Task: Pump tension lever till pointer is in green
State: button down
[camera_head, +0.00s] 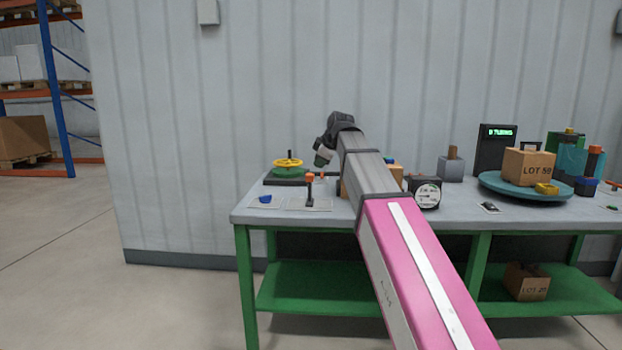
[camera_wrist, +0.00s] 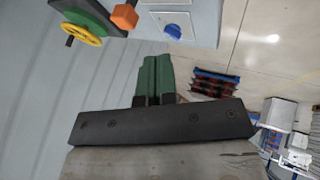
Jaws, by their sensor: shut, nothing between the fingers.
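A lever with an orange knob (camera_head: 310,178) stands upright on a pale plate near the table's front left. Its orange knob also shows at the top of the wrist view (camera_wrist: 125,15). A round white dial gauge (camera_head: 428,194) in a black housing stands right of my arm. Its pointer and any green band are too small to read. My gripper (camera_head: 320,161) is above and slightly right of the lever, apart from it. Its green fingers (camera_wrist: 152,72) are together with nothing between them.
A yellow handwheel (camera_head: 288,163) on a green base stands behind the lever, and a blue knob (camera_head: 265,199) lies left of it. A turntable (camera_head: 495,183) with boxes is at the right. My arm hides part of the grey table (camera_head: 250,215).

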jog(key=shift+s, duration=0.15)
send_near(310, 188)
jog(key=s+a+f, duration=0.2)
jog(key=s+a, duration=0.1)
jog(key=shift+w, duration=2.25)
jog(key=shift+w, duration=0.1)
